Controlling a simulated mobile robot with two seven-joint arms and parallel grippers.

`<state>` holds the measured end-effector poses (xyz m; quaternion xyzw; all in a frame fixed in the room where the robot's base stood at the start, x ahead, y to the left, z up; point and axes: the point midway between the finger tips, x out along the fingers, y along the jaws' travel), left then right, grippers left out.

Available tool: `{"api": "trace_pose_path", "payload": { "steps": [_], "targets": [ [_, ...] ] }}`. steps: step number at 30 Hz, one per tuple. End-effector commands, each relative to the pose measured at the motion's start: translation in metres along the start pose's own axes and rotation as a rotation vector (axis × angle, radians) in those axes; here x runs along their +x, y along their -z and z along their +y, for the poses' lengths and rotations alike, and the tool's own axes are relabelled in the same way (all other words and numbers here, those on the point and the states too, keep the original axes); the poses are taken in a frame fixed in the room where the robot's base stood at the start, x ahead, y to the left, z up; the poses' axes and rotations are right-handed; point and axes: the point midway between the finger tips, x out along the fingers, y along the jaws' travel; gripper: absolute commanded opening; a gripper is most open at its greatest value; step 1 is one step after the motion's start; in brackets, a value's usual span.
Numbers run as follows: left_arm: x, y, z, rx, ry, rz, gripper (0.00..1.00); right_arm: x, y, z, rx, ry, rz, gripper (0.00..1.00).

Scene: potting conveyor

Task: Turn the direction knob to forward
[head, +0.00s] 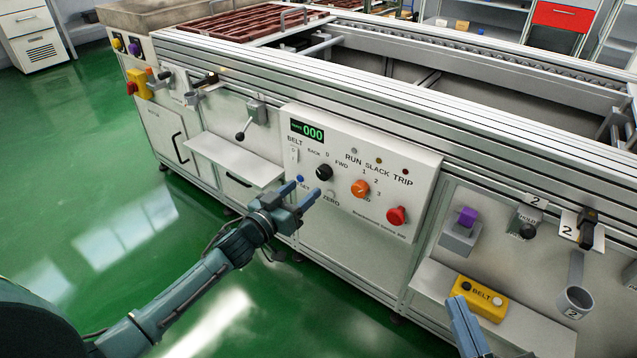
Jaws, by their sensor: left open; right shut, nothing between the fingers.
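The direction knob (324,172) is a black round knob on the white control panel (425,165), below the labels BACK, 0 and FWD. I cannot tell which label it points to. My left gripper (306,189) is open in front of the panel, its fingertips just below and left of the knob in the picture. I see nothing between its fingers. I cannot tell how far the tips are from the panel. My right gripper (463,312) is shut and empty at the lower right, left of the yellow BELT box.
Beside the direction knob are an orange selector (360,188) and a red button (396,215). A display (307,131) reads 000. A yellow BELT box (478,296) stands on a ledge at the right. A black-knobbed lever (241,134) and a shelf (235,160) are left of the panel.

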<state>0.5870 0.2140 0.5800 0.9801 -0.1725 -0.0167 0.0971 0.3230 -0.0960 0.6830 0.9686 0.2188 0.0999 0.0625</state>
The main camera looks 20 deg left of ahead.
Motion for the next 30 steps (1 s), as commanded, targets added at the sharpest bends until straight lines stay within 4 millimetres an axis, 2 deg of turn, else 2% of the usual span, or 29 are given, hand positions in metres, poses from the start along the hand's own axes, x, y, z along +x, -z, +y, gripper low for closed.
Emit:
{"api": "trace_pose_path", "payload": {
  "steps": [1,6,12,23,30],
  "targets": [
    [0.012,-0.002,-0.001,0.001,-0.001,0.004,0.56,0.0,-0.004,-0.001,0.009,0.001,0.007,0.0],
    [0.043,-0.002,0.0,0.001,0.0,0.002,0.56,0.001,-0.004,-0.003,0.04,0.006,0.021,0.0],
    [0.063,-0.002,0.0,0.0,0.0,0.0,0.56,0.003,-0.002,-0.004,0.061,0.008,0.035,0.0],
    [0.068,0.0,0.0,-0.001,0.0,-0.001,0.56,0.003,-0.001,-0.004,0.069,0.01,0.034,0.0],
    [0.068,-0.001,0.0,-0.001,0.0,-0.001,0.37,0.003,0.0,-0.004,0.067,0.011,0.036,0.0]
  ]
}}
